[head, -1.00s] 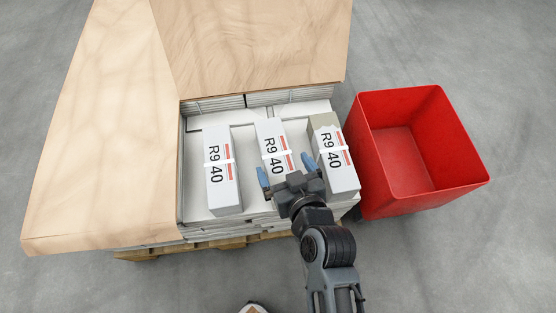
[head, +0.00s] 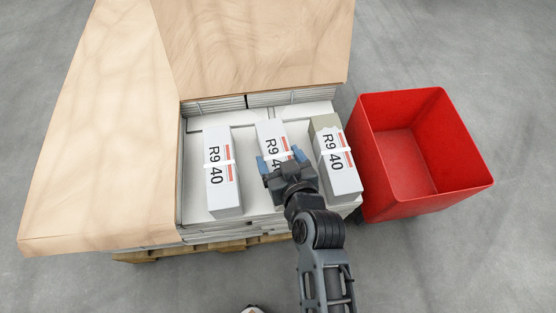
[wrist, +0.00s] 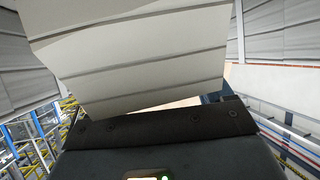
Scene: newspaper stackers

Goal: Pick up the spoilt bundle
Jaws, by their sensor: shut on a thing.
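Three white-wrapped bundles marked "R9 40" lie side by side on the stack. The right bundle (head: 338,168) has a torn, dull olive-grey far end; this is the spoilt one. The left bundle (head: 220,175) and the middle bundle (head: 272,135) look clean. My gripper (head: 281,158) is over the middle bundle, its blue fingers at that bundle's two sides, shut on it. It is left of the spoilt bundle and apart from it. The middle bundle's near end is hidden under my gripper. In the wrist view, the dark gripper body fills the bottom below a pale, lined surface.
An empty red bin (head: 365,194) stands on the floor right of the stack. Brown boards (head: 95,170) cover the stack's left and back. A wooden pallet (head: 150,257) shows below.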

